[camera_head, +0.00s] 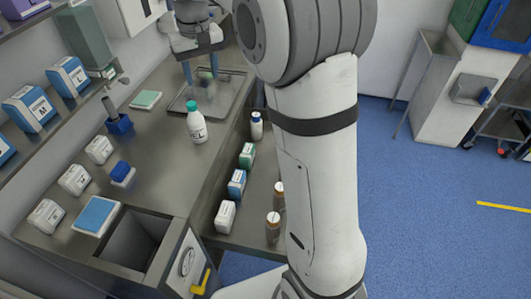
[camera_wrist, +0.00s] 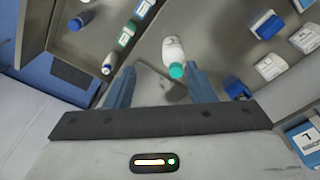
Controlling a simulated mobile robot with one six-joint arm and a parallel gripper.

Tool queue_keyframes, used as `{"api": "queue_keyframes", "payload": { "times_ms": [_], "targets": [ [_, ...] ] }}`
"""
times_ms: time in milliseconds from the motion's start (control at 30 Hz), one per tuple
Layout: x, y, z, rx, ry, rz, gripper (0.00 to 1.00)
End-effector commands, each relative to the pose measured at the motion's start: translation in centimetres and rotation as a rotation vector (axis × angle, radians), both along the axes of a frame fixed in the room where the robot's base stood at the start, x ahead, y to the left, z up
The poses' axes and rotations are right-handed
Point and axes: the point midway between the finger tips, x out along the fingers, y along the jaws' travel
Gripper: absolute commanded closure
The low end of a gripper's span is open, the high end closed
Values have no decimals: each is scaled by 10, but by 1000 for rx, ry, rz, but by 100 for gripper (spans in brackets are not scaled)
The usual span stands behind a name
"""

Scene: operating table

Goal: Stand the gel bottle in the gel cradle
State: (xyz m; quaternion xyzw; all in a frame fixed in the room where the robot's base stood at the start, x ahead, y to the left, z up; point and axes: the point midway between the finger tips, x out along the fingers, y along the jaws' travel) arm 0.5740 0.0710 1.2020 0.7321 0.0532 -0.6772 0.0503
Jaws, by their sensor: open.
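The gel bottle (camera_head: 196,127), white with a green cap and a GEL label, stands upright on the steel counter, near the counter's right edge. It also shows in the wrist view (camera_wrist: 173,50), its cap toward my gripper. My gripper (camera_head: 201,78) is open and empty, over the shallow steel tray behind the bottle; its blue fingers (camera_wrist: 159,70) point down. A blue holder (camera_head: 119,124) with a grey upright piece stands left of the bottle. A smaller blue-and-white item (camera_head: 122,172) lies nearer the front. I cannot tell for certain which is the gel cradle.
The tray (camera_head: 178,103) lies behind the bottle. White boxes (camera_head: 74,180) line the counter's left, with a blue-topped pad (camera_head: 96,215) and an open bin (camera_head: 137,243) in front. Bottles and boxes (camera_head: 237,184) fill the lower shelf at right.

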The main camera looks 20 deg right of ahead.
Motion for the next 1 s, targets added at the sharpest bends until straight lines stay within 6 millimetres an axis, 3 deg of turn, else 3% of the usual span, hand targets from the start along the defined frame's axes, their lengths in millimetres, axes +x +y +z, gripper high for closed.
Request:
{"api": "queue_keyframes", "payload": {
  "times_ms": [33,233,500,700,1000],
  "targets": [
    [-24,-9,7,3,-20,-14,51],
    [-112,-37,6,10,-88,-61,51],
    [-224,-61,-30,14,-171,-118,51],
    [-268,-70,-56,15,-204,-141,51],
    [-276,-73,-63,14,-209,-145,51]
  ]
}}
